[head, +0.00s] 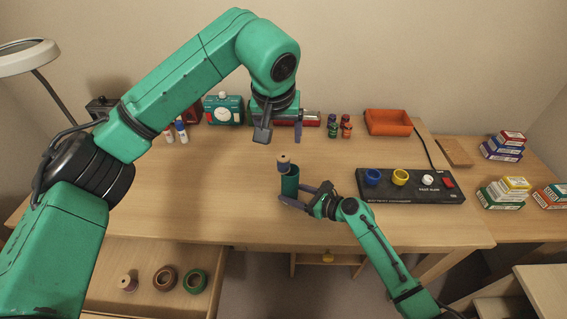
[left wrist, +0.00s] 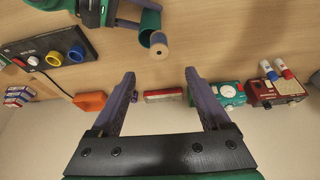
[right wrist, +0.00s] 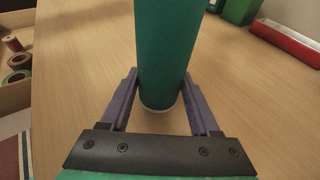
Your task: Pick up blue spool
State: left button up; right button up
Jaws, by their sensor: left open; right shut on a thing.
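A small spool (head: 284,163) with blue-grey thread and wooden ends is at the upper end of a dark green cylinder (head: 290,184) on the desk. The spool also shows in the left wrist view (left wrist: 159,47), at the cylinder's near end; I cannot tell whether it sits in the mouth or on the rim. My right gripper (head: 296,198) is shut around the lower part of the cylinder, which the right wrist view shows upright between the fingers (right wrist: 163,108). My left gripper (head: 281,137) is open and empty, above and behind the spool, apart from it.
An open drawer at lower left holds another spool (head: 127,283) and tape rolls (head: 165,279). A black panel with coloured cups (head: 415,188) lies to the right. The desk's left middle is clear.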

aim_at(283, 157)
pick_arm(q)
jog(key=shift+m, duration=0.3)
jog(key=x, duration=1.2)
jog(key=shift+s+d+f, duration=0.1)
jog(key=shift+s, duration=0.1)
grip_shut()
